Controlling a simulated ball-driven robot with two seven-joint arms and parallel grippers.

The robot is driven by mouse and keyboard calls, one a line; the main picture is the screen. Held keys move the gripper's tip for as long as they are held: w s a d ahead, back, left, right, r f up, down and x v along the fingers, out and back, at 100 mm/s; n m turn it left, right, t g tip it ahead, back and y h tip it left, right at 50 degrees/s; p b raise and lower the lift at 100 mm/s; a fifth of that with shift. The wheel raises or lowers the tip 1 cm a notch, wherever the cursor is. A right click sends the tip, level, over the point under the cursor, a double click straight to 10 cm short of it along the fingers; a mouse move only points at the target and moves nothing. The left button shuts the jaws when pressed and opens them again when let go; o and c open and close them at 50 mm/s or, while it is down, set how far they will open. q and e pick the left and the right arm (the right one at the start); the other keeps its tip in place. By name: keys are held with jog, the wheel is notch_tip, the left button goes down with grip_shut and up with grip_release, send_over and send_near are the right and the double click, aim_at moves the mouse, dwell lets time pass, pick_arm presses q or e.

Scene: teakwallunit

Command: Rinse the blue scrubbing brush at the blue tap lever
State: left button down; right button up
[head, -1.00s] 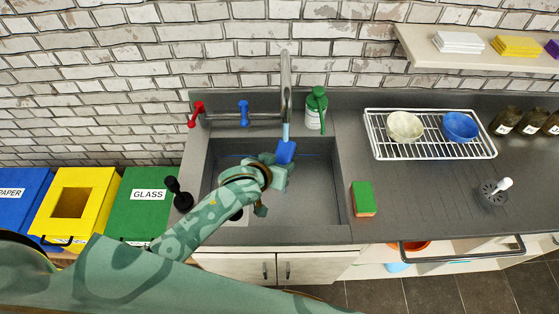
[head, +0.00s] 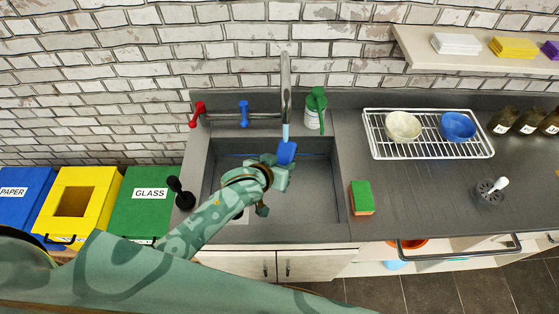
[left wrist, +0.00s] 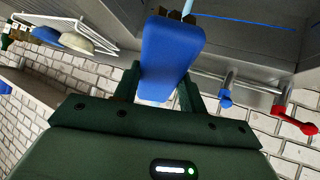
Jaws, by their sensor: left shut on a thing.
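The blue scrubbing brush (head: 287,152) is over the sink basin (head: 312,200), directly below the tall spout (head: 286,80). My left gripper (head: 276,172) is shut on it. In the left wrist view the brush (left wrist: 170,55) stands between the fingers, with brownish bristles at its far end. A pale blue stream (head: 286,132) comes down from the spout to the brush. The blue tap lever (head: 244,113) is on the pipe left of the spout; it also shows in the left wrist view (left wrist: 226,99). The red lever (head: 197,113) is farther left. My right gripper is out of view.
A green-topped bottle (head: 315,108) stands behind the sink's right corner. A green and orange sponge (head: 361,197) lies right of the basin. A wire rack (head: 430,148) holds two bowls. A black-handled plunger-like thing (head: 181,193) stands left of the basin.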

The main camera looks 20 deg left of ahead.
pick_arm(q)
jog(key=shift+s+a+r+p, duration=0.1)
jog(key=shift+s+a+p, duration=0.05)
jog(key=shift+s+p, duration=0.4)
jog(key=s+a+p, duration=0.1)
jog(key=s+p, duration=0.2)
jog(key=s, duration=0.3)
jog(key=shift+s+a, duration=0.2)
jog(key=shift+s, duration=0.15)
dwell(0.7)
jog(key=p+v, duration=0.6)
jog(key=shift+s+d+r, duration=0.1)
jog(key=shift+s+d, duration=0.05)
